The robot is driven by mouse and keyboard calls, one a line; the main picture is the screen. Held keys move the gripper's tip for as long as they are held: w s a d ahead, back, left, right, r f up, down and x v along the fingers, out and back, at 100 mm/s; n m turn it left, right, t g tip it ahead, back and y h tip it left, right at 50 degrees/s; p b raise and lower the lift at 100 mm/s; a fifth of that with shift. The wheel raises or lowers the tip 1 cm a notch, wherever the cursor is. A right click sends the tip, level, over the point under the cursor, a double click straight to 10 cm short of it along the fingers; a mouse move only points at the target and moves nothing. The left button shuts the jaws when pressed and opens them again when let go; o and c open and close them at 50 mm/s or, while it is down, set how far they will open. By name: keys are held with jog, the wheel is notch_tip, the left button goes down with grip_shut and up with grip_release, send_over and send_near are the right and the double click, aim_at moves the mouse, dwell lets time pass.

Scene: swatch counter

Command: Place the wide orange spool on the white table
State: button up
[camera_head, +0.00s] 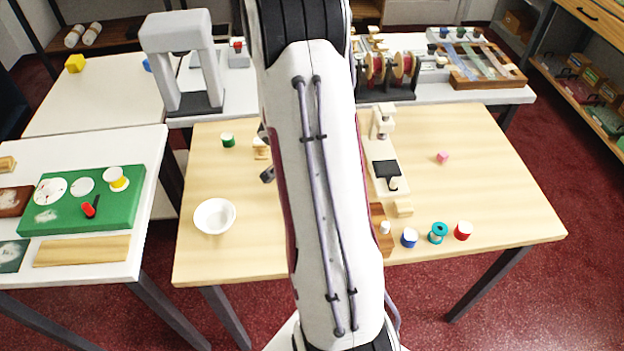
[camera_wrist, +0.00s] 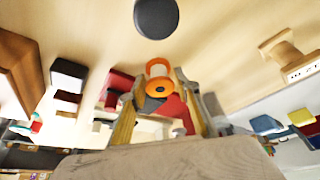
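The orange spool (camera_wrist: 158,78) shows in the wrist view with a bright orange flange and a pale middle. It lies between and just beyond my fingertips. My gripper (camera_wrist: 157,92) has its two fingers apart, one on each side of the spool; I see a small gap at the left finger and cannot tell if the right one touches. In the head view my arm hides the spool and most of my gripper. A white table (camera_head: 148,190) stands at the left; another white table (camera_head: 90,110) is behind it.
The wooden table (camera_head: 480,180) holds a white bowl (camera_head: 214,216), a green spool (camera_head: 228,140), a blue spool (camera_head: 409,238), a teal spool (camera_head: 438,233) and a red spool (camera_head: 463,231). A dark disc (camera_wrist: 156,17) is near the orange spool.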

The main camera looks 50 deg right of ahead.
dwell(0.4)
jog(key=c, duration=0.6)
jog(key=shift+c, duration=0.3)
jog(key=shift+r, duration=0.15)
jog(key=shift+r, duration=4.85)
jog(key=shift+n, duration=0.3)
